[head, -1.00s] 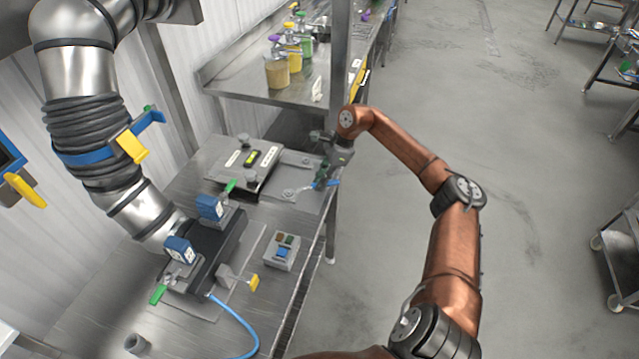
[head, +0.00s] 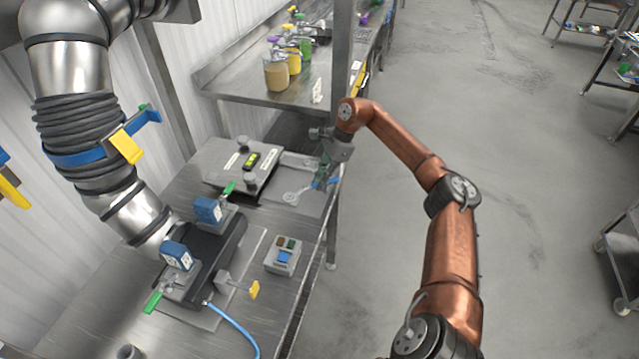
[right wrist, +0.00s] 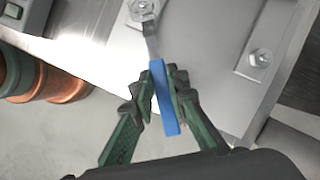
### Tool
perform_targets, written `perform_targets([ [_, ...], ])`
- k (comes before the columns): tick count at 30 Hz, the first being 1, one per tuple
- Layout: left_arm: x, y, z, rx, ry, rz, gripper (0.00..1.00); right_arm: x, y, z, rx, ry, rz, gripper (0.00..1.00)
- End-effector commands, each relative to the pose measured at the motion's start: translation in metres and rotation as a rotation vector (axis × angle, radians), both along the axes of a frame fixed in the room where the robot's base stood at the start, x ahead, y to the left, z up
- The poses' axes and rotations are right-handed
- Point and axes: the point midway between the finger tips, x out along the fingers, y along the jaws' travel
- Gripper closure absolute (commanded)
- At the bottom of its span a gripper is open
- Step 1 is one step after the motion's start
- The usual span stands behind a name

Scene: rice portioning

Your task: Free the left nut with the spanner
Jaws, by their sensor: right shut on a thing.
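My right gripper (head: 322,178) is at the right edge of the steel table. In the right wrist view, its green fingers (right wrist: 160,98) are shut on the blue handle of a spanner (right wrist: 165,100). The spanner's grey head is at a nut (right wrist: 142,8) near the top edge of that view and seems to be around it. A second nut (right wrist: 260,57) sits on a raised plate to the right, apart from the spanner. In the head view, the spanner's head (head: 291,197) lies low over the metal plate. My left gripper is not in view.
A control box (head: 283,256) with a blue button and a black machine (head: 215,258) with blue blocks stand nearer. A steel post (head: 342,60) rises close behind my right gripper. Open floor lies right.

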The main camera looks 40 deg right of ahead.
Motion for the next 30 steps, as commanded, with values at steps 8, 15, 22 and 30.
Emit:
perform_targets([
  [8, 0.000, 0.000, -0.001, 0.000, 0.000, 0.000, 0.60, 0.002, -0.002, 0.002, -0.004, -0.007, 0.001, 1.00],
  [15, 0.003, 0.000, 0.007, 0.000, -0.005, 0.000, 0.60, -0.002, -0.001, 0.004, -0.006, -0.005, -0.030, 1.00],
  [22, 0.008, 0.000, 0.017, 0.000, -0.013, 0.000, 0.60, -0.008, 0.003, 0.003, -0.004, -0.003, -0.088, 1.00],
  [30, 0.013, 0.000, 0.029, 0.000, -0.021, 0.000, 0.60, -0.014, 0.008, 0.003, -0.004, -0.002, -0.157, 1.00],
])
